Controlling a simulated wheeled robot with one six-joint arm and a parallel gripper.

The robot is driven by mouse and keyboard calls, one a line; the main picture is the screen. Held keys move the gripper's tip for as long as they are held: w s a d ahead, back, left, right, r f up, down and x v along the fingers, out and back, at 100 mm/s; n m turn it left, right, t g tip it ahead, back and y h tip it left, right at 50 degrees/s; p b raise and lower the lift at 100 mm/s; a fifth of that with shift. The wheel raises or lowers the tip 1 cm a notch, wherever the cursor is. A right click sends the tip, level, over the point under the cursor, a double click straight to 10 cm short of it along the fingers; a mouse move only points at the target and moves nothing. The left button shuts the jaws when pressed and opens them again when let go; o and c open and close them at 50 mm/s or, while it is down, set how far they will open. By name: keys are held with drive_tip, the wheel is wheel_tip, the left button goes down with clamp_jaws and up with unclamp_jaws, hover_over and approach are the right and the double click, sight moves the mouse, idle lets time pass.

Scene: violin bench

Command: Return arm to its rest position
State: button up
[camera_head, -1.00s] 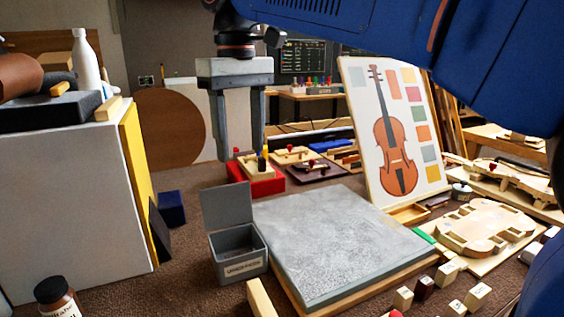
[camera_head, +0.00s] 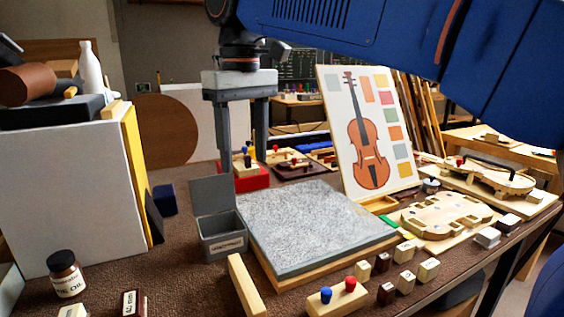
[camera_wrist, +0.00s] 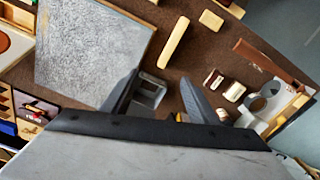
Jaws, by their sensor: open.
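My gripper (camera_head: 243,165) hangs from the blue arm in the upper middle of the head view, pointing down with its two grey fingers apart and nothing between them. It appears above the bench, in front of the red box (camera_head: 246,178) and near the grey lidded bin (camera_head: 222,238). In the wrist view the fingers (camera_wrist: 160,95) are spread, with the bin (camera_wrist: 150,92) showing between them below. The grey stone slab (camera_head: 315,225) lies to the right of the bin and also shows in the wrist view (camera_wrist: 90,50).
A violin picture board (camera_head: 340,150) stands behind the slab. A violin-shaped mould (camera_head: 445,214) lies at right. Small labelled blocks (camera_head: 405,282) sit at the front. A brown bottle (camera_head: 65,274) stands front left.

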drive_tip(key=s+d+f+m+t, duration=0.1)
drive_tip(key=d+f+m, duration=0.1)
drive_tip(key=d+f, duration=0.65)
drive_tip(key=s+d+f+m+t, duration=0.1)
drive_tip(key=s+d+f+m, duration=0.15)
drive_tip(key=d, duration=1.05)
drive_tip(key=s+d+f+m+t, duration=0.1)
drive_tip(key=s+d+f, duration=0.4)
drive_tip(key=f, duration=0.5)
drive_tip(key=s+d+f+m+t, duration=0.1)
drive_tip(key=s+d+f+m, duration=0.2)
drive_tip(key=s+d+f, duration=0.3)
drive_tip(key=d+f, duration=0.3)
drive_tip(key=f, duration=0.1)
drive_tip(key=shift+d+t, duration=0.3)
